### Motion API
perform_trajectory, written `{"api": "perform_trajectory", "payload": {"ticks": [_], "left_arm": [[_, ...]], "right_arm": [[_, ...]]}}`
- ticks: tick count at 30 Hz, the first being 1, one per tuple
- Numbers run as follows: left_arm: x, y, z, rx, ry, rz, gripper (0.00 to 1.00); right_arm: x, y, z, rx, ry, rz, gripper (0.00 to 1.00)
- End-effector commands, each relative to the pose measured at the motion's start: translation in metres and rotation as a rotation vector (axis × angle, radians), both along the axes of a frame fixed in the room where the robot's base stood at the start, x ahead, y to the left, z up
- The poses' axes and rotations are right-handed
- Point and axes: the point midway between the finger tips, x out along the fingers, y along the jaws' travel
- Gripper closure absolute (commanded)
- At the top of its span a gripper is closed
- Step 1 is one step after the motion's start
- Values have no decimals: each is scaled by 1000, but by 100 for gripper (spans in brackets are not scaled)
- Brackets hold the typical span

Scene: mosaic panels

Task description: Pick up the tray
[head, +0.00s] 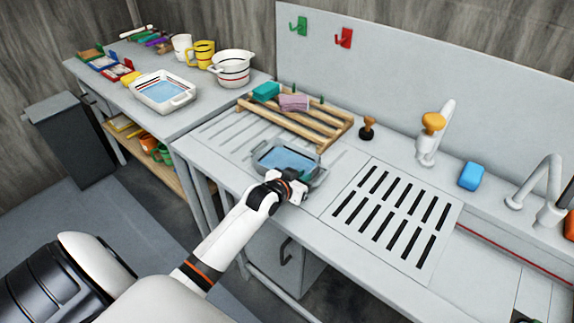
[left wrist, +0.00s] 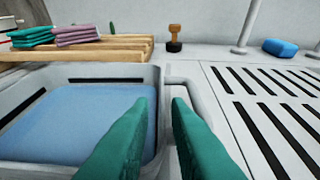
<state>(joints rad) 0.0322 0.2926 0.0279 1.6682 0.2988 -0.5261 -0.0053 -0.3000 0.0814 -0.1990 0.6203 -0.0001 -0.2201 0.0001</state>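A grey tray (head: 262,163) with a blue inside sits on the ribbed drainboard. It also shows at the left of the left wrist view (left wrist: 152,78), with a handle loop (left wrist: 205,88) on its right side. My left gripper (head: 300,184) is at the tray's right end. In the left wrist view its green fingers (left wrist: 160,110) are apart, one over the blue inside and one over the handle side, with the tray's side wall between them. I cannot tell whether they touch the wall. My right gripper is not clearly in view.
A wooden rack (head: 318,128) with green and pink cloths stands behind the tray. A slotted panel (head: 393,210) lies to the right. A stamp-like brush (head: 367,130), blue sponge (head: 471,176) and taps line the back. A white tray (head: 150,92) stands on the left table.

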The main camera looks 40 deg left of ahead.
Motion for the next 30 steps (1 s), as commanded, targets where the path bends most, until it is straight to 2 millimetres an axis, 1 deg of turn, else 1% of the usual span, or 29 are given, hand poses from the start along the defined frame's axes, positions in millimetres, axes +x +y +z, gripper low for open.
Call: {"api": "perform_trajectory", "payload": {"ticks": [1, 3, 6, 9, 16, 17, 19, 20, 30], "left_arm": [[9, -1, 3, -2, -1, 1, 84], [19, -2, 1, -2, 0, 0, 84], [29, -1, -7, 0, 1, 0, 84], [34, -1, -9, 0, -1, 0, 84], [35, -1, -11, 0, 0, 0, 84], [35, -1, -11, 0, 0, 0, 87], [35, -1, -11, 0, 0, 0, 99], [35, -1, -11, 0, 0, 0, 100], [35, -1, -11, -1, 0, -1, 100]], "right_arm": [[0, 0, 6, 1, 0, 0, 64], [0, 1, 10, 1, 0, 0, 64], [0, 2, 9, 2, 0, 0, 64], [0, 2, 9, 2, 0, 0, 64], [0, 2, 9, 3, 1, 0, 64], [0, 2, 9, 3, 1, 0, 64], [-1, 2, 9, 3, 1, 0, 64], [0, 2, 9, 3, 1, 0, 64], [0, 2, 9, 3, 1, 1, 64]]}}
